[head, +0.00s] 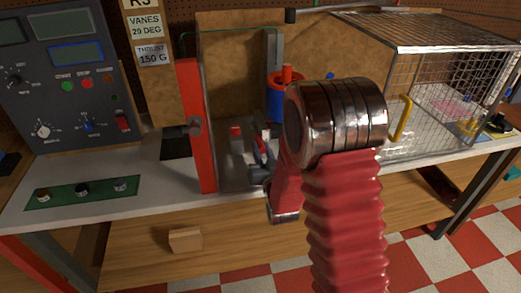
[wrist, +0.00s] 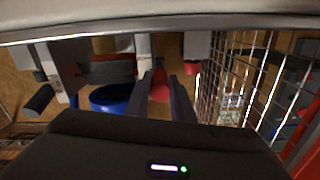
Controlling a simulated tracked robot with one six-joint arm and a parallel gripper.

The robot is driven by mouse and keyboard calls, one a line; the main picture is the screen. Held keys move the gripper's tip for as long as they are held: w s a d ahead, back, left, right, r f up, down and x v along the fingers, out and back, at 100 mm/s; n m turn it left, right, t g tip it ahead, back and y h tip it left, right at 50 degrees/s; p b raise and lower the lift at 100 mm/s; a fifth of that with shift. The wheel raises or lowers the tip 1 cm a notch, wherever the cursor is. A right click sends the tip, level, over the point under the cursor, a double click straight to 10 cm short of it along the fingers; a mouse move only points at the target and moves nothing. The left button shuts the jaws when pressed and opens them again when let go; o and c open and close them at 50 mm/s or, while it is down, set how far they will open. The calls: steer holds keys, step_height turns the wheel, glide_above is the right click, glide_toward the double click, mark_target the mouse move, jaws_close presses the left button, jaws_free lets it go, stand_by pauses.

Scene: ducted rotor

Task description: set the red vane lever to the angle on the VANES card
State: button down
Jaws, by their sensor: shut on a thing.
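The VANES card (head: 145,26) hangs at the upper left in the head view and appears to read 29 DEG. My gripper (head: 262,152) is low over the bench, partly hidden behind my own arm. In the wrist view, my gripper (wrist: 163,94) has its two fingers shut on the red vane lever (wrist: 159,82), whose red end shows between them. In the head view, a small red piece at the fingers looks like this lever (head: 259,144). Its angle and any scale are too small to read.
A red upright post (head: 196,125) stands left of my gripper. A blue ring with a red top (head: 282,101) is behind it; the blue ring (wrist: 110,97) is left of the fingers in the wrist view. A wire cage (head: 435,90) stands right. A control panel (head: 62,75) is left.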

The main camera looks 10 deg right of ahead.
steer(key=shift+f, duration=1)
steer(key=c, duration=1.5)
jaws_free()
steer(key=shift+r, duration=0.1)
steer(key=shift+c, duration=0.2)
